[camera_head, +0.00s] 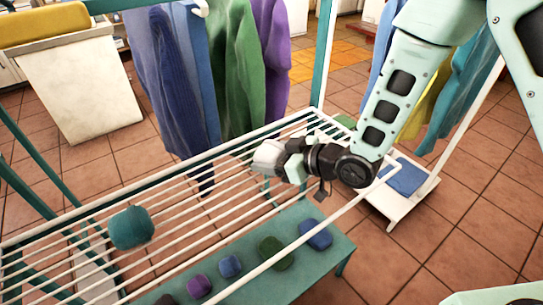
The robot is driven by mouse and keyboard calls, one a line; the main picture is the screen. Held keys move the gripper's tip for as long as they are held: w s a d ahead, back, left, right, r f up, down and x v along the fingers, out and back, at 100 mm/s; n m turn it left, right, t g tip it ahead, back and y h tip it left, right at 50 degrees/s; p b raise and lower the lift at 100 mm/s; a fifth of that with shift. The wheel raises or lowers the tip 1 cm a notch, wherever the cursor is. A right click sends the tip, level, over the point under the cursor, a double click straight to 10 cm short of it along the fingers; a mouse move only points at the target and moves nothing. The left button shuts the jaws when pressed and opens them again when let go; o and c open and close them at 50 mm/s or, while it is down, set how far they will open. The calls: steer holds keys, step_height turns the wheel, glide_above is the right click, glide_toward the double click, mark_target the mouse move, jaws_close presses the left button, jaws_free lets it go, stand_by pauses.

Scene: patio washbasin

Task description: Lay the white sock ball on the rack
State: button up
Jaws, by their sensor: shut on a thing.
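The white sock ball (268,157) is between the fingers of my gripper (284,163), which is shut on it. The gripper is over the far right part of the white-barred rack (185,207). The ball looks close over the bars, but I cannot tell whether it touches them. My gripper and wrist hide its right side.
A teal sock ball (131,228) lies on the rack's left part. Clothes (262,70) hang behind the rack. Below it, a teal bench (335,246) bears several coloured balls. A low white stand (405,204) with a blue cloth is at right. The rack's middle is bare.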

steer(key=shift+f, duration=0.15)
steer(key=o, duration=1)
steer(key=shift+c, duration=0.2)
